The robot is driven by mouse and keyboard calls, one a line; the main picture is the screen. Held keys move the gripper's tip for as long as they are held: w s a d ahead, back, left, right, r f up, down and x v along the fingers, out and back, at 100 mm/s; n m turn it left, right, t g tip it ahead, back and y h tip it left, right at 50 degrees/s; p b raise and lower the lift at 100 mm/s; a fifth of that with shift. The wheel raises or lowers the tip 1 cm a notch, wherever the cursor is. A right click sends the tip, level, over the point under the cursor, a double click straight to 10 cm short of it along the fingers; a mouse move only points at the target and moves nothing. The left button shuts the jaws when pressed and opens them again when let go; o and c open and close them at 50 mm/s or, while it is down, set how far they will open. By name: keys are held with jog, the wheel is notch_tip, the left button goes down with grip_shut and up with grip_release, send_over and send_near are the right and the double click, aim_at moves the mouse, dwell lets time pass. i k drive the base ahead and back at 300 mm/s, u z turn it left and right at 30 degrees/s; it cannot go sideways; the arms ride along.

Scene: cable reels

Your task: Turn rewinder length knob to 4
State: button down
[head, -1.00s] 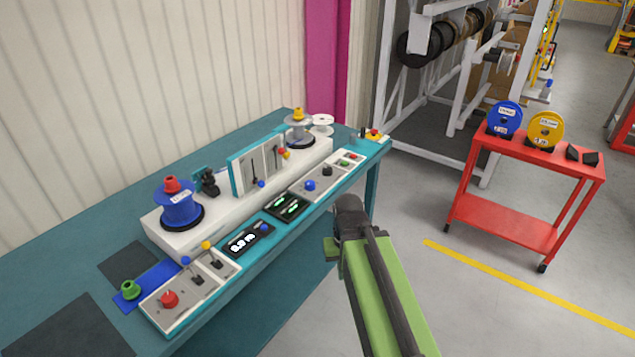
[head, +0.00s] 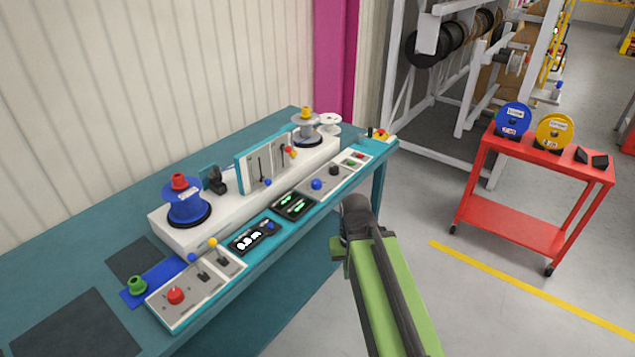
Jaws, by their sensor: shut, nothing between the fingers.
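The rewinder (head: 225,205) is a white unit on a teal bench, with a blue reel at its left and a grey reel at its right. A row of control panels runs along the bench's front edge. A black display (head: 245,240) shows white digits with an "m", with a small blue knob (head: 270,226) at its right end. Another blue knob (head: 317,184) and a dark knob (head: 334,170) sit on a grey panel further right. Labels are too small to read, so I cannot tell which knob sets length.
A grey panel at the front left has a red knob (head: 175,296) and levers. A green-knobbed part (head: 137,285) stands on a blue mat. A red cart (head: 510,222) with reels is at the right. Open floor lies between cart and bench.

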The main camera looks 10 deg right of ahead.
aim_at(316, 184)
jog(key=k, duration=0.5)
jog(key=z, duration=0.35)
jog(key=i, duration=1.5)
jog(key=u, duration=0.65)
